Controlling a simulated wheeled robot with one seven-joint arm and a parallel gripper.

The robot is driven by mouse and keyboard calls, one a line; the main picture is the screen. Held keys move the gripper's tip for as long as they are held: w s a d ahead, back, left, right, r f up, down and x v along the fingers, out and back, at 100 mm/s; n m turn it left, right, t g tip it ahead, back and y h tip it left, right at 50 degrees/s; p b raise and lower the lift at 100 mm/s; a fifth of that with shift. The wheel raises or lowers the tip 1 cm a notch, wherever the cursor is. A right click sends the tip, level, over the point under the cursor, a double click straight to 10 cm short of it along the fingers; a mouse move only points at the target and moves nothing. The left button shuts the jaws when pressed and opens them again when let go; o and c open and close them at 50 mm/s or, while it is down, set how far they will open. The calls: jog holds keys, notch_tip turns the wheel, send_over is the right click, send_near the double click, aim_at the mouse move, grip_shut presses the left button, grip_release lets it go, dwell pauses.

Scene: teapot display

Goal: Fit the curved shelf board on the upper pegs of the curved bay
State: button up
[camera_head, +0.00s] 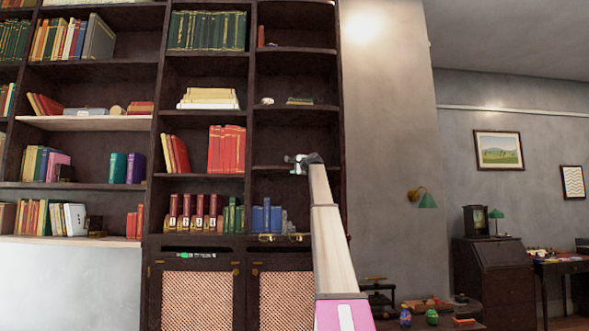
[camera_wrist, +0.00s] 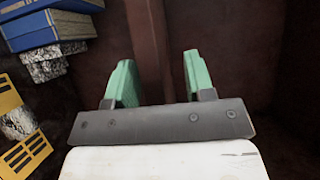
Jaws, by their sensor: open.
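The curved bay (camera_head: 297,75) is the dark right-hand bay of the bookcase. Dark boards cross it at several heights; one (camera_head: 275,168) lies level with the bend of my arm. I cannot tell which board is the loose one, and the pegs are too small to make out. My gripper (camera_wrist: 158,64) is open and empty in the wrist view, its two green fingers apart against dark brown wood. It is inside or close to the bay, to the right of the blue books (camera_wrist: 45,27). In the head view my arm hides part of the bay's right side.
The blue books (camera_head: 266,217) stand low in the bay, with brass pieces (camera_head: 266,238) at the ledge before them. Small items (camera_head: 299,101) lie on a higher board. A low table (camera_head: 468,316) with ornaments stands at right.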

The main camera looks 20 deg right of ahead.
jog(key=v, duration=1)
jog(key=shift+s, duration=0.4)
jog(key=shift+d, duration=0.1)
